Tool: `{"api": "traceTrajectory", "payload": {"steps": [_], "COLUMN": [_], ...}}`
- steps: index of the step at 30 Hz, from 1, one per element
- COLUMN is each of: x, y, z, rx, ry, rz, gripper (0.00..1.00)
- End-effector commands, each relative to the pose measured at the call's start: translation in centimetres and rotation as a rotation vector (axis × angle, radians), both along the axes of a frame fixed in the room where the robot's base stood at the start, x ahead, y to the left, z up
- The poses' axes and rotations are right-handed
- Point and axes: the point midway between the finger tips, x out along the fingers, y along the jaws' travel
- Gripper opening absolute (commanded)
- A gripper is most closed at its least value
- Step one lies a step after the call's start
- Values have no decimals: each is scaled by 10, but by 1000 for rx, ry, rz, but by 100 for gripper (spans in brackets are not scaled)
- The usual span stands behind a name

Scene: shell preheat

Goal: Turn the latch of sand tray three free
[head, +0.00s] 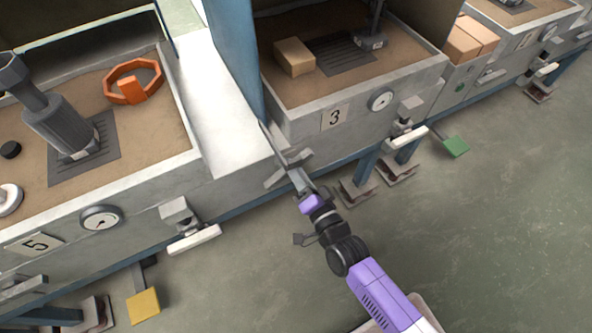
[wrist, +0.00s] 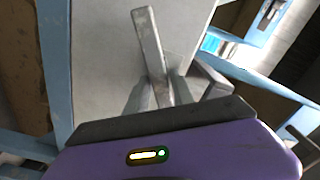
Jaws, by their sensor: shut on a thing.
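Sand tray three (head: 300,130) is the grey-walled tray with a "3" plate (head: 335,117) on its front, holding brown sand. Its latch (head: 289,159) is a small grey metal piece at the tray's front left corner. My gripper (head: 300,181), on the purple and black arm, reaches up to the latch from the front and is shut on it. In the wrist view, the latch's grey bar (wrist: 149,45) stands slightly tilted above the dark edge of my gripper (wrist: 165,119).
A gauge (head: 381,101) and a white-handled valve (head: 407,137) sit right of the "3" plate. Yellow (head: 143,306) and green (head: 456,146) pedals jut out low. The floor in front is clear.

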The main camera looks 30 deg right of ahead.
Motion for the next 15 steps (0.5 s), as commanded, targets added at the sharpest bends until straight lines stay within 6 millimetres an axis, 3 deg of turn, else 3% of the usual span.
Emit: {"api": "traceTrajectory", "payload": {"steps": [15], "x": [-1], "y": [-1], "z": [-10], "rx": [420], "ry": [2], "rz": [0], "gripper": [0]}}
